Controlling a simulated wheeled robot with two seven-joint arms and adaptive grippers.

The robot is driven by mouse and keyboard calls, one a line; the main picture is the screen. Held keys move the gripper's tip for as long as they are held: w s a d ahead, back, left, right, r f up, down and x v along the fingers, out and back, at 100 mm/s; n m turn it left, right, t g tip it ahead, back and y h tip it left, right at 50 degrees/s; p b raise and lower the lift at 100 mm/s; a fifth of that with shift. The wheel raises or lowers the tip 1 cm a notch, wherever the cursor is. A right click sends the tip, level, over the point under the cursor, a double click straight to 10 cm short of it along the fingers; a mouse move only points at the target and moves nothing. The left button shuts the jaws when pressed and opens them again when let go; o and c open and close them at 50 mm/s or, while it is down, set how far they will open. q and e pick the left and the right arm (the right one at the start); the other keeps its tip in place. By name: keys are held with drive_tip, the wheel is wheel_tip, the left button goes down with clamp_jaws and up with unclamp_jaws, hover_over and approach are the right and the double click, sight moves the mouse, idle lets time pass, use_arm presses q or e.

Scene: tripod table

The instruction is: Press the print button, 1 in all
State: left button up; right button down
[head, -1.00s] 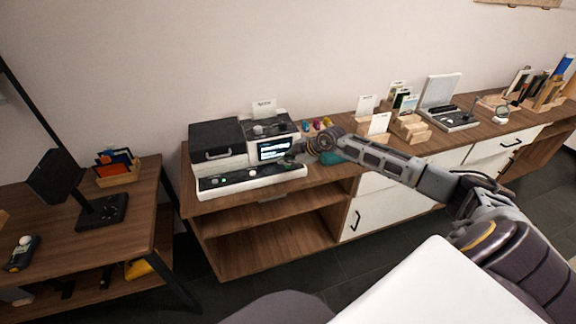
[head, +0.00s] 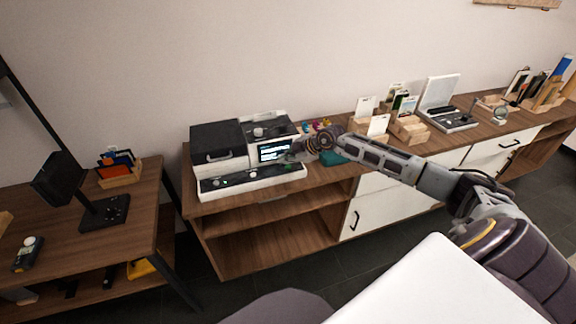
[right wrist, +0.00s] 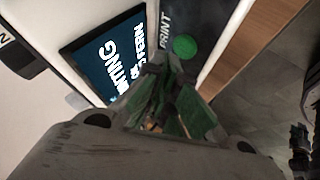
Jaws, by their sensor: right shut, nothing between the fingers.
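The print button is a round green disc (right wrist: 184,46) in the right wrist view, on a dark strip beside the word PRINT. The printer (head: 219,139) is a white and black machine on the wooden cabinet, with a lit screen (head: 273,150). The screen also shows in the right wrist view (right wrist: 103,52), with white text that includes "...NTING". My right gripper (head: 292,157) is at the front right of the printer, beside the screen. In the right wrist view its fingertips (right wrist: 168,66) are shut and empty, close to the button; I cannot tell whether they touch it. My left gripper is not in view.
The wooden cabinet (head: 270,207) carries card holders (head: 408,126) and an open white device (head: 446,107) further right. A second table (head: 141,218) at the left holds a dark monitor stand (head: 103,211). A teal object (head: 333,157) lies behind my right wrist.

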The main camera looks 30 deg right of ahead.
sight(287, 168)
drive_tip(key=shift+r, duration=0.1)
idle(0.3)
drive_tip(key=shift+r+p, duration=2.4)
drive_tip(key=shift+r, duration=0.05)
